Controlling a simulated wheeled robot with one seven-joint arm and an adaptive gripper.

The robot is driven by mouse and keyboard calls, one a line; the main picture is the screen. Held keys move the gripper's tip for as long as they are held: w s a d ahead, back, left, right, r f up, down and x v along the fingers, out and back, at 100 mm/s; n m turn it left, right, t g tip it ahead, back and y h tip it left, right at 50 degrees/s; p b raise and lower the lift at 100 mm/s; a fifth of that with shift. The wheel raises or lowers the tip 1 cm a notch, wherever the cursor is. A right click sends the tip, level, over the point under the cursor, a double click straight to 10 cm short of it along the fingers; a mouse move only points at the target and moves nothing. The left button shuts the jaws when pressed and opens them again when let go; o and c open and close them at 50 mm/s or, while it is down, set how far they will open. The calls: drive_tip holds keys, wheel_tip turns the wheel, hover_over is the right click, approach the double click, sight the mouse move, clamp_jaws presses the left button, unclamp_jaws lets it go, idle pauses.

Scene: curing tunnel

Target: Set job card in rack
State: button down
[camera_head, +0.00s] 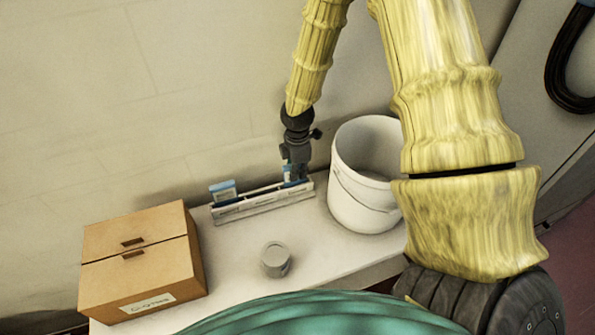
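The rack (262,204) is a long, low, pale holder on the white table, against the wall. A card with a blue top edge (222,189) stands in its left end. My gripper (296,172) points down at the rack's right end. Blue parts of another card (288,173) show at the fingertips, low over or in the rack. The fingers hide most of this card. I cannot tell whether they grip it or whether its lower edge is seated in a slot.
A white bucket (362,190) stands close to the right of my gripper. A small grey can (275,260) stands in front of the rack. A closed cardboard box (142,262) with a label is at the left. Bare table lies around the can.

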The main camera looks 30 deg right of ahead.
drive_tip(key=c, duration=1.6)
unclamp_jaws()
drive_tip(key=shift+o, duration=0.2)
drive_tip(key=shift+r, duration=6.05)
